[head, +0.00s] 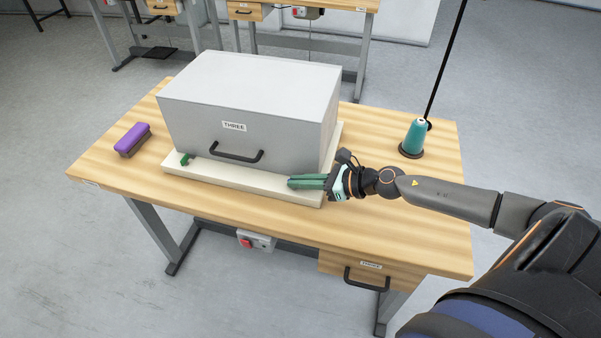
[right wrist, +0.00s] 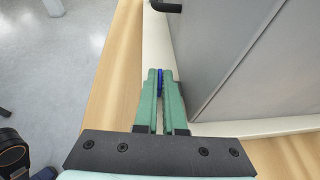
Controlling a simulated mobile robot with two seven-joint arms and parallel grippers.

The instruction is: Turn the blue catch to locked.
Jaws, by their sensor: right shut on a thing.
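The blue catch (right wrist: 160,82) shows in the right wrist view as a thin strip between the green fingers of my right gripper (right wrist: 160,90). The fingers are shut on it. In the head view my right gripper (head: 291,182) lies at the front right of the cream base plate (head: 234,184), below the grey box labelled THREE (head: 262,108). There the fingers hide the blue catch, and I cannot tell which way it is turned. A green catch (head: 185,160) is at the front left of the base plate. My left gripper is not in view.
A purple brush (head: 132,139) lies at the left of the wooden table (head: 230,218). A teal thread cone (head: 414,137) stands at the right, behind my right arm. The box has a dark front handle (head: 238,156). The table's front strip is clear.

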